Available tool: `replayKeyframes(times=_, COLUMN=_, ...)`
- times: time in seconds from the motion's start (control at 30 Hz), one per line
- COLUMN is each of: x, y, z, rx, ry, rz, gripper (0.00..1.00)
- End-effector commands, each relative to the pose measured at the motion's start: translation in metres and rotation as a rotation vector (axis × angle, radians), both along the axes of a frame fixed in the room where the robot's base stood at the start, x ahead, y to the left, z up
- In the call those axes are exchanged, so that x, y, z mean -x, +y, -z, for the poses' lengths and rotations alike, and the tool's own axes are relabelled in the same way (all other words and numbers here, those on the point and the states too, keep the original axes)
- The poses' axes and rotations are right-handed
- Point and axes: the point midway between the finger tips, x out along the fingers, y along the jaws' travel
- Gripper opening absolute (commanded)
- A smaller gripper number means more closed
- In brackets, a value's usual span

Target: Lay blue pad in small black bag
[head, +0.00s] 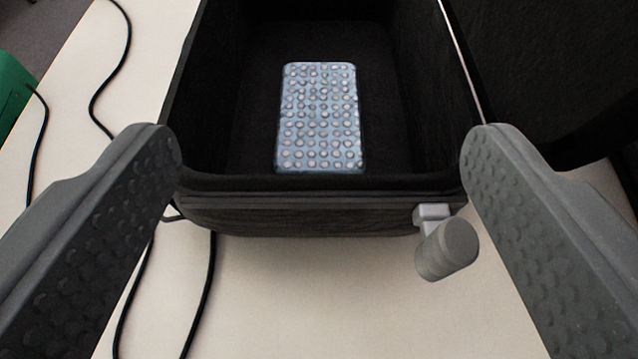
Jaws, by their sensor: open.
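The blue pad (320,117) is a light blue rectangle covered with rows of pale round dots. It lies on the floor inside the small black bag (325,205), lengthwise and near the bag's front wall. The bag is open at the top and stands on a pale table. My gripper (322,150) is open and empty, its two grey dimpled fingers spread wide at the left and right, on the near side of the bag. The fingers are apart from the pad.
A grey knob-like part (447,248) sticks out from the bag's front right. Black cables (205,290) run over the pale table (300,300) at the left. A green object (14,85) is at the left edge. A large dark thing (550,70) fills the right back.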

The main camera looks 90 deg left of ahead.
Motion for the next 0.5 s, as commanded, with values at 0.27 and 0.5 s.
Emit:
replayKeyframes(times=0.27, x=0.0007, y=-0.0135, z=-0.0062, rx=-0.001, ry=0.0, rz=-0.001, gripper=0.75)
replayKeyframes(times=0.5, x=0.0004, y=-0.0134, z=-0.0067, rx=0.001, ry=0.001, rz=-0.001, gripper=0.75)
